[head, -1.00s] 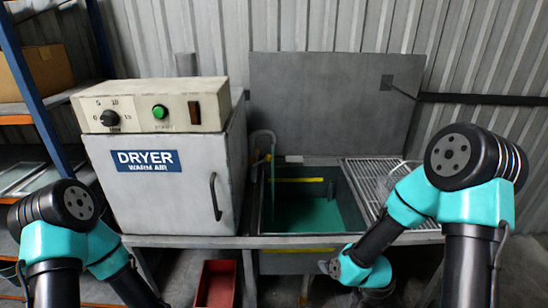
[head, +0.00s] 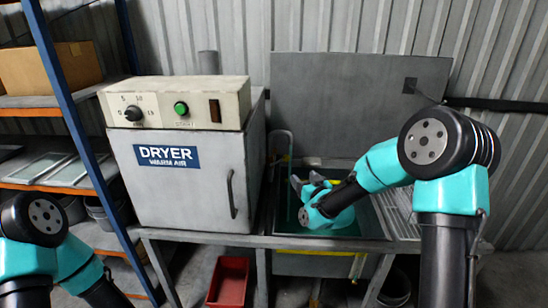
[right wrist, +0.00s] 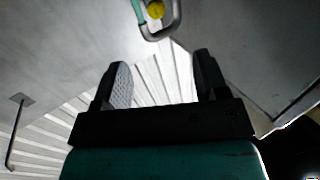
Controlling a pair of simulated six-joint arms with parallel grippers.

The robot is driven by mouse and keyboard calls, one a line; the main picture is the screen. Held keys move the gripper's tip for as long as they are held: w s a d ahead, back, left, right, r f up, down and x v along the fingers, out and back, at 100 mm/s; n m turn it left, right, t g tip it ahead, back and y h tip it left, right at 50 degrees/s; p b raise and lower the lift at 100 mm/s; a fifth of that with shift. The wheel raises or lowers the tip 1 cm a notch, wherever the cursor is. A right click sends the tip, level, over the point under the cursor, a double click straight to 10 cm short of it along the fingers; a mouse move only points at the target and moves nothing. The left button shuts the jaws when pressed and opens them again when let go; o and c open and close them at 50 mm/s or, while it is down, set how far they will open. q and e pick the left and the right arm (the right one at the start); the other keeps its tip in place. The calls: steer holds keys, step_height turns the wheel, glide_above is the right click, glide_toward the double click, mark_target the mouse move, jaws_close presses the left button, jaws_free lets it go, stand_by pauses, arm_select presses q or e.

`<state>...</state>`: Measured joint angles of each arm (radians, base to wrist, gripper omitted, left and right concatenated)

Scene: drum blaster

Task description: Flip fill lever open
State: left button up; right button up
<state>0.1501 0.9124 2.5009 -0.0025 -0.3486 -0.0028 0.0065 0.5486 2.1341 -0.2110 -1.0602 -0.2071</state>
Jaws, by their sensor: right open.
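A thin grey-and-teal fill pipe (head: 285,145) curves up at the left back of the sink tank (head: 384,226), beside the dryer. In the right wrist view the bent pipe (right wrist: 174,30) shows at the top edge, with a round yellow piece (right wrist: 156,10) on it that may be the fill lever. My right gripper (head: 308,181) is over the tank, just right of the pipe. In the wrist view its two fingers (right wrist: 162,80) are open with nothing between them, and the pipe is beyond them, apart. My left gripper is outside the view.
The white dryer (head: 190,185) stands left of the tank. The raised grey lid (head: 350,100) is behind it, and a wire drain rack (head: 400,215) is to the right. A red bin (head: 228,282) sits on the floor below. A blue-framed shelf (head: 70,110) is far left.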

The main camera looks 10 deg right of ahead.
glide_toward(270, 150)
steer(key=w, duration=0.1)
steer(key=w+d, duration=0.1)
steer(key=w, duration=0.1)
steer(key=w+d+f, duration=0.1)
steer(key=w, duration=0.1)
steer(key=shift+w+d, duration=0.15)
stand_by(0.5)
jaws_close()
stand_by(0.6)
steer(key=shift+r+n, duration=0.1)
steer(key=shift+n, duration=0.2)
steer(key=shift+w+a+r+n+g+h, duration=0.15)
steer(key=shift+a+r+n+g+h, duration=0.1)
steer(key=shift+a+n+g, duration=0.45)
steer(key=shift+w+a+r+n+g+h, duration=0.15)
steer(key=shift+a+r+n+g+h, duration=0.25)
steer(key=shift+n, duration=0.5)
steer(key=shift+w+a+r+n+g+h, duration=0.15)
steer(key=shift+a+n+g, duration=0.25)
steer(key=shift+a+n, duration=0.35)
